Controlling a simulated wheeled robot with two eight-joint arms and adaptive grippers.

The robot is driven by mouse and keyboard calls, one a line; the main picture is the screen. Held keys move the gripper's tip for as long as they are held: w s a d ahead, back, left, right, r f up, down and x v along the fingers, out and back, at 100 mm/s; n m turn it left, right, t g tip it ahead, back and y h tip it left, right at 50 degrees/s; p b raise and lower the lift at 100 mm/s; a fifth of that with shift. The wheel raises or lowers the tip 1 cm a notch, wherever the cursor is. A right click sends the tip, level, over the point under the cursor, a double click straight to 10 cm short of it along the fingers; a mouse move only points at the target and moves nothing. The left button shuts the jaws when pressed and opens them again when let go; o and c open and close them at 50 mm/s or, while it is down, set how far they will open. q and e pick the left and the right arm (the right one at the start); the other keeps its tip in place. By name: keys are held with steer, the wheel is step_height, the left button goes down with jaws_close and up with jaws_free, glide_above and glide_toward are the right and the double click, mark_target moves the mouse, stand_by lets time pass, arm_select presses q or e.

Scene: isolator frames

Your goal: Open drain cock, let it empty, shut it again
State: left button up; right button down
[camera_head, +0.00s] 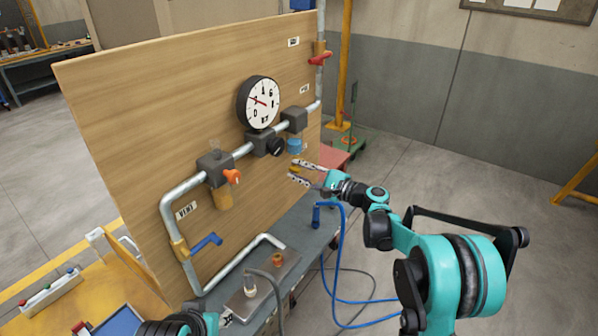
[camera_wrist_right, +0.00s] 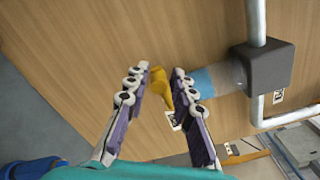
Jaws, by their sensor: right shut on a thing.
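The yellow drain cock (camera_wrist_right: 160,84) sits under a clear bowl (camera_wrist_right: 234,74) whose lower part shows blue; I cannot tell its exact level. The bowl hangs from a dark grey housing (camera_wrist_right: 268,65) and also shows in the head view (camera_head: 294,146). My right gripper (camera_wrist_right: 161,82) is shut on the drain cock, one finger on each side of it. In the head view the right gripper (camera_head: 295,171) is just below the bowl. Only a small part of my left gripper (camera_head: 226,317) shows at the bottom edge; its jaws cannot be made out.
A wooden panel (camera_head: 150,110) stands close behind, with a round gauge (camera_head: 258,102), an orange knob (camera_head: 232,176), an amber bowl (camera_head: 222,197), a blue lever (camera_head: 207,243) and a red valve handle (camera_head: 320,58). A blue hose (camera_head: 340,270) hangs below my right arm.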

steer(key=shift+f, duration=0.15)
steer(key=w+d+f+n+b, duration=0.1)
steer(key=w+d+f+n, duration=0.2)
steer(key=n, duration=1.5)
steer(key=shift+w+d+f, duration=0.15)
steer(key=shift+w+f, duration=0.5)
steer(key=shift+f, duration=0.15)
steer(key=c, duration=1.5)
jaws_free()
steer(key=shift+f, duration=0.1)
